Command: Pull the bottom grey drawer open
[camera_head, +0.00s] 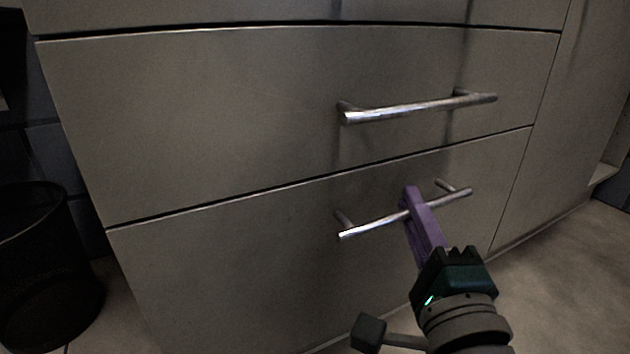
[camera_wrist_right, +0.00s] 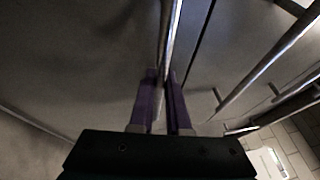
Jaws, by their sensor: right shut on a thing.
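The bottom grey drawer (camera_head: 220,275) is the lowest front in the head view, and its face looks flush with the cabinet. Its silver bar handle (camera_head: 372,225) runs across its upper part. My right gripper (camera_head: 411,205), with purple fingers, is at the middle of this handle. In the right wrist view the two purple fingers (camera_wrist_right: 161,95) lie on either side of the bar (camera_wrist_right: 171,40), shut on it. The fingers cover a short middle stretch of the handle. My left gripper is not in view.
Another grey drawer (camera_head: 220,120) with its own bar handle (camera_head: 420,107) sits directly above. A black mesh bin (camera_head: 45,265) stands on the floor at the left. Bare floor (camera_head: 570,270) shows at the right.

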